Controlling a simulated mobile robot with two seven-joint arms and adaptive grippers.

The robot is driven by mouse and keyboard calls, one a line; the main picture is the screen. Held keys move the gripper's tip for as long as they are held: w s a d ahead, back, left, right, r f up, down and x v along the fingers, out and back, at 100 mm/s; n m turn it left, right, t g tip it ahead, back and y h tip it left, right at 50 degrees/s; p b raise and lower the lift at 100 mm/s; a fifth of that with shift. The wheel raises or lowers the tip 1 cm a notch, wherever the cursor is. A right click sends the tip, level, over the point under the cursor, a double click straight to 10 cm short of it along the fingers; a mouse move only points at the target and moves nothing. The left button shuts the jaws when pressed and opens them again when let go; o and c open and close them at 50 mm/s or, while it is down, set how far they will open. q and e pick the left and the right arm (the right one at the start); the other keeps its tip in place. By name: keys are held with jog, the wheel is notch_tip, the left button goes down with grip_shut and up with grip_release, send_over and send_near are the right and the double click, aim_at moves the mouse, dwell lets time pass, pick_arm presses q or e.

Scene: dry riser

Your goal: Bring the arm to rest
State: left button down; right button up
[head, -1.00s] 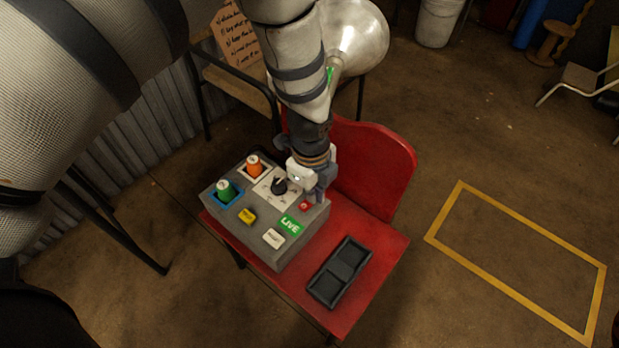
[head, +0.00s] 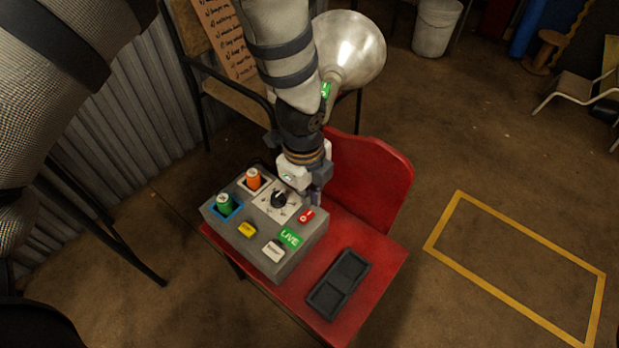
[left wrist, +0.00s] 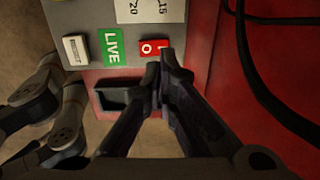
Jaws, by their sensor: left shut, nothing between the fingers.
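My left gripper (head: 316,198) hangs at the far right corner of the grey control box (head: 250,258), beside the red rocker switch (head: 306,215). Its fingers are shut and empty; in the left wrist view the closed fingertips (left wrist: 165,65) show just below the red switch (left wrist: 152,48). I cannot tell whether they touch the box. The box stands on a red chair (head: 375,250). It carries a black knob (head: 278,198), a green peg (head: 225,203), an orange peg (head: 253,179), a yellow button (head: 246,230), a white button (head: 273,250) and a green LIVE sign (head: 290,238). My right gripper is not in view.
A black two-part tray (head: 338,284) lies on the seat to the right of the box. A metal lamp shade (head: 350,48) is close behind my forearm. A black cable (left wrist: 265,85) runs on the red chair. The yellow-outlined floor area (head: 520,270) is empty.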

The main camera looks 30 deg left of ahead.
pick_arm(q)
notch_tip(320, 180, up, 6)
jog(key=s+f+n+g+h+p, duration=0.15)
jog(key=s+n+p, duration=0.3)
jog(key=s, duration=0.45)
jog(key=s+f+n+g+y+p, duration=0.1)
jog(key=s+f+n+p, duration=0.2)
jog(key=s+n, duration=0.45)
jog(key=s+a+r+n+p, duration=0.1)
jog(key=s+n, duration=0.3)
jog(key=s, duration=0.5)
jog(key=s+a+r+n+p, duration=0.1)
jog(key=s+n+p, duration=0.2)
jog(key=s, duration=0.7)
jog(key=shift+s+r+n+g, duration=0.3)
jog(key=shift+r+n+g, duration=0.1)
jog(key=shift+n, duration=0.1)
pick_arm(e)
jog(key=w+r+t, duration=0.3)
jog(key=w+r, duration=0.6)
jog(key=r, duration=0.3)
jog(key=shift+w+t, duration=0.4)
